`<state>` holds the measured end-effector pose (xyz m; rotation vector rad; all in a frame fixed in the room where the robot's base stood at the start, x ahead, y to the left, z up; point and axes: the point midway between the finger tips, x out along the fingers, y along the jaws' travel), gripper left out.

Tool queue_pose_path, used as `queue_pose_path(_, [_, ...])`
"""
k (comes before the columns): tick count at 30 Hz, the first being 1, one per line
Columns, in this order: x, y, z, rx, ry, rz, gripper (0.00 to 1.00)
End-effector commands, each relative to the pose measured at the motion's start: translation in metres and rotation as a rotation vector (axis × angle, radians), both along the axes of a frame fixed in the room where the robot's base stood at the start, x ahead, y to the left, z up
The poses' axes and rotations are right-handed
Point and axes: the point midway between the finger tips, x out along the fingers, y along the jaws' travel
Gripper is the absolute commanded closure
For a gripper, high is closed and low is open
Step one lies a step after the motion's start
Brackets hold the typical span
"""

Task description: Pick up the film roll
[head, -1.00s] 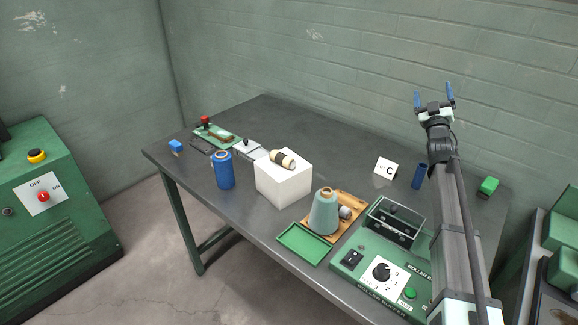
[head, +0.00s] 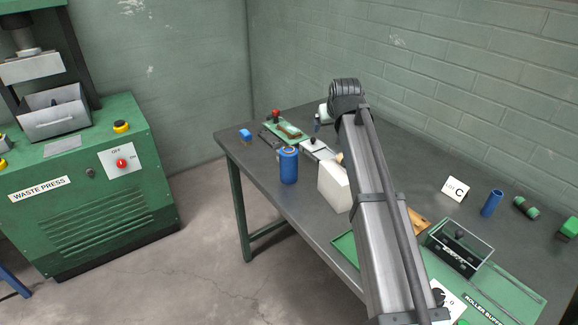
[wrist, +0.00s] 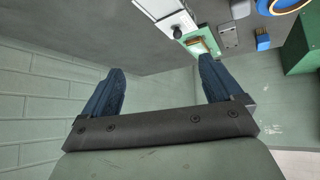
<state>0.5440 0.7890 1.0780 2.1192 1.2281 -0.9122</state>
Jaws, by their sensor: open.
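A cream roll with a black middle stood out on top of the white block before; now only a small cream part (head: 339,158) shows beside my arm, above the white block (head: 334,187). A dark roll with green ends (head: 525,208) lies at the table's right. I cannot tell for sure which is the film roll. My gripper (wrist: 162,65) is open and empty in the wrist view, its two blue fingers apart over bare table and wall. In the head view my wrist hides most of it; one blue fingertip shows above the table's far left part.
A blue canister (head: 289,166) stands left of the white block. A blue tube (head: 491,204) stands at the right.

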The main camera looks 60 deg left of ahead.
Motion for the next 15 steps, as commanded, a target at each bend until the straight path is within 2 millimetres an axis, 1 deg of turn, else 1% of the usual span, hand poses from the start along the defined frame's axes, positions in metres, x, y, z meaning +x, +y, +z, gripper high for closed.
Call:
queue_pose_path(1, [-0.032,0.007,0.002,-0.042,0.044,0.032,0.07])
queue_pose_path(3, [-0.067,0.010,0.002,-0.101,0.097,0.065,0.07])
queue_pose_path(6, [-0.107,0.011,0.005,-0.168,0.155,0.104,0.07])
queue_pose_path(9, [-0.131,0.010,0.006,-0.213,0.190,0.128,0.07])
queue_pose_path(10, [-0.136,0.009,0.006,-0.223,0.197,0.133,0.07])
queue_pose_path(12, [-0.143,0.010,0.005,-0.235,0.208,0.140,0.07])
queue_pose_path(15, [-0.144,0.012,-0.003,-0.243,0.213,0.142,0.07])
